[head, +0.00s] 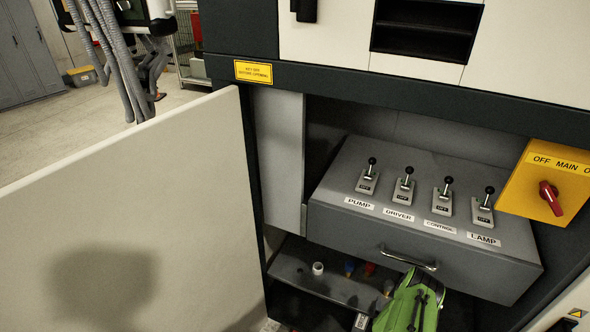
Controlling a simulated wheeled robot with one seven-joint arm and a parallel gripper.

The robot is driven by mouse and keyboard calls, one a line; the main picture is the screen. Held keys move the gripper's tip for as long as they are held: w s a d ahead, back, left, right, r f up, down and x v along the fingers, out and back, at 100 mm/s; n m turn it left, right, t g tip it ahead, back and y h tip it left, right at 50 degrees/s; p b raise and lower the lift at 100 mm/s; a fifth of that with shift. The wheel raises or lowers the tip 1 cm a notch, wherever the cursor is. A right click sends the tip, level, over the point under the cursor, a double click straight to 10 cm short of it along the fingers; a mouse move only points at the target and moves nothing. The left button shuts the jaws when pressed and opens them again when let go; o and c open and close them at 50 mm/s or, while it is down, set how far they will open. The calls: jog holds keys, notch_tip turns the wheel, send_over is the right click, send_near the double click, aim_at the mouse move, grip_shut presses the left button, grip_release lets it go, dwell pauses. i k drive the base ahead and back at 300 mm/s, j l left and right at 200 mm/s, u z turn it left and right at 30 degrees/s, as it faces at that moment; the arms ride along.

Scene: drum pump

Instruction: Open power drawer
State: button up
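The power drawer (350,222) is a grey box in the cabinet's open bay. Its top is in sight, with several black-knobbed lever switches over labels reading PUMP, DRIVER, CONTROL and LAMP. Its front appears to stand forward of the bay; how far it is pulled out is hard to judge. A metal bar handle (408,260) is on its front face. A green and black part, which looks like my gripper (418,295), is just below the handle at the bottom of the picture. Its fingertips are not clear, and I cannot tell whether it touches the handle.
A pale panel (120,220), apparently an open door, fills the left. A yellow main switch box (550,185) with a red knob is on the right. A lower shelf (335,288) holds small items, including a white cylinder (318,268). Open floor (60,130) lies beyond the door.

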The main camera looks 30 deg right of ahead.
aim_at(493, 256)
jog(key=k+j, duration=0.35)
jog(key=j, duration=0.15)
jog(key=k+j, duration=0.35)
jog(key=j, duration=0.2)
